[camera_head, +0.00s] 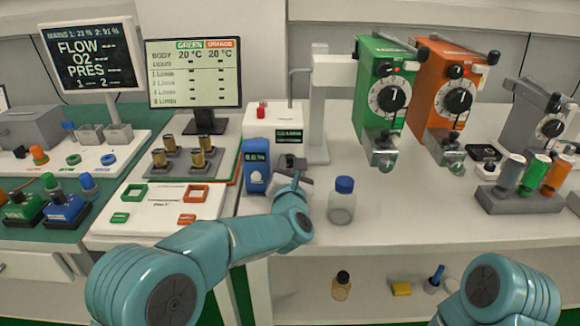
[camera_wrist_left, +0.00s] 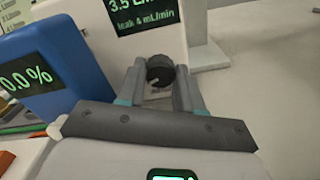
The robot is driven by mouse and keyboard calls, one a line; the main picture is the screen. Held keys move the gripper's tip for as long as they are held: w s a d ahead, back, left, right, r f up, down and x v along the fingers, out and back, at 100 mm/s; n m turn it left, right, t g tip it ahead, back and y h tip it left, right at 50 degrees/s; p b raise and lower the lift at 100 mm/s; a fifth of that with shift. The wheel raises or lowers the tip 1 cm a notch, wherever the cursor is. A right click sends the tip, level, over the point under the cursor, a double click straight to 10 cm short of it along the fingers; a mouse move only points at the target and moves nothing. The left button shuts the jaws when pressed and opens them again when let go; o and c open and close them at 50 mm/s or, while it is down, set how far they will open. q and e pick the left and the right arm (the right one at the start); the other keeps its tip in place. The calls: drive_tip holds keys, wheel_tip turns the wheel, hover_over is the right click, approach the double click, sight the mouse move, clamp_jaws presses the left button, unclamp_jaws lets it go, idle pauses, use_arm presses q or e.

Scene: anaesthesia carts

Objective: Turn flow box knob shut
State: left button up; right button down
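The flow box (camera_head: 273,120) is a white box with a dark green-lit display, behind the blue analyser on the middle counter. In the left wrist view its display (camera_wrist_left: 143,14) reads "3.5 L/min" and "leak 4 mL/min". Its dark round knob (camera_wrist_left: 160,72) with a pale pointer mark sits below the display. My left gripper (camera_head: 297,172) is in front of the box. In the wrist view the left gripper's fingers (camera_wrist_left: 160,84) stand on either side of the knob, very close to it. I cannot tell whether they press on it. My right gripper is out of view.
The blue analyser (camera_head: 256,166) stands close left of the left gripper, also in the wrist view (camera_wrist_left: 55,66). A blue-capped jar (camera_head: 342,203) stands to the right. A white post (camera_head: 318,105) rises behind. Green (camera_head: 385,85) and orange (camera_head: 440,90) vaporizers hang further right.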

use_arm(q)
drive_tip(key=shift+f+m+b, duration=0.15)
drive_tip(key=shift+m+b, duration=0.55)
drive_tip(key=shift+b, duration=0.15)
drive_tip(key=shift+m, duration=0.7)
drive_tip(key=shift+r, duration=0.2)
drive_tip(key=o, duration=0.8)
drive_tip(key=shift+c, duration=0.2)
drive_tip(key=shift+s, duration=0.1)
drive_tip(key=s+b, duration=0.2)
drive_tip(key=s, duration=1.4)
drive_tip(key=shift+s, duration=0.1)
